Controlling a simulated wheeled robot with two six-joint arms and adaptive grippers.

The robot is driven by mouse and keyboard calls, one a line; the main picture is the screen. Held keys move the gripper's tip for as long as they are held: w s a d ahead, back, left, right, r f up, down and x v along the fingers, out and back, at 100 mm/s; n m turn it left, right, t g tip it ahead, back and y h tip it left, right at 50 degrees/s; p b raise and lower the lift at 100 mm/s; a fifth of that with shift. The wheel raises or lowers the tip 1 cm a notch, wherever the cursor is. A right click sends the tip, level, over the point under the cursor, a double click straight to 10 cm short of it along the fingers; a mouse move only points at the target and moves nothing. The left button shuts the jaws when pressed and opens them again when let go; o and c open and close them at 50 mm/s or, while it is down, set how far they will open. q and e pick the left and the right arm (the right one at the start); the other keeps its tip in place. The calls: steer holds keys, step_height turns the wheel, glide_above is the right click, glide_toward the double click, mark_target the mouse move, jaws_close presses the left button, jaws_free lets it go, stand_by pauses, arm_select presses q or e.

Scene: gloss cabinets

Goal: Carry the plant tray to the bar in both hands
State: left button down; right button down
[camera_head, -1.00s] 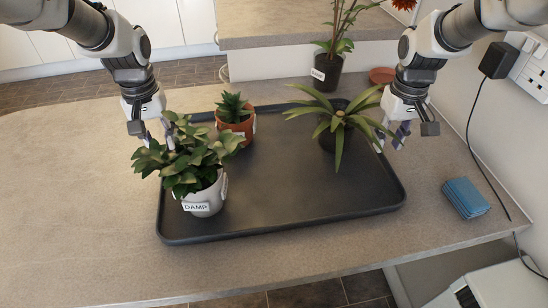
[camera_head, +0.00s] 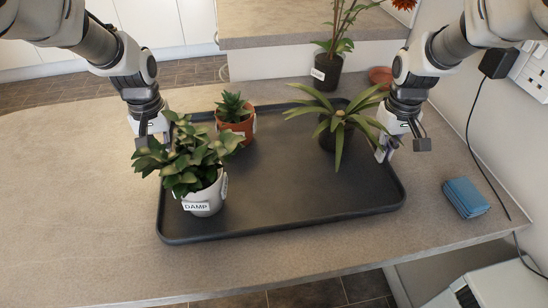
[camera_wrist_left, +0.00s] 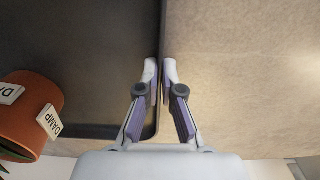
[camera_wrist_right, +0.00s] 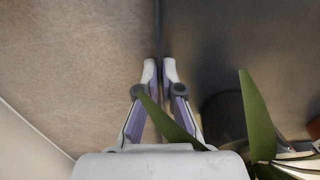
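The dark plant tray (camera_head: 290,225) lies flat on the stone-coloured counter, with a leafy plant in a white DAMP pot (camera_head: 204,198), a small plant in a terracotta pot (camera_head: 236,126) and a strappy plant in a dark pot (camera_head: 338,130) on it. My left gripper (camera_wrist_left: 160,72) is closed on the tray's left rim, which runs between its fingertips; leaves partly hide it in the head view. My right gripper (camera_head: 384,152) is at the tray's right rim. In the right wrist view its fingertips (camera_wrist_right: 160,70) are close together on the rim, with a long leaf across one finger.
A blue folded cloth (camera_head: 465,197) lies right of the tray. Behind stand a tall plant in a black pot (camera_head: 326,72) and a terracotta saucer (camera_head: 381,76). A raised counter (camera_head: 270,40) is at the back. A cable (camera_head: 480,165) hangs at the right wall. The left counter is clear.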

steer(key=shift+r, duration=0.1)
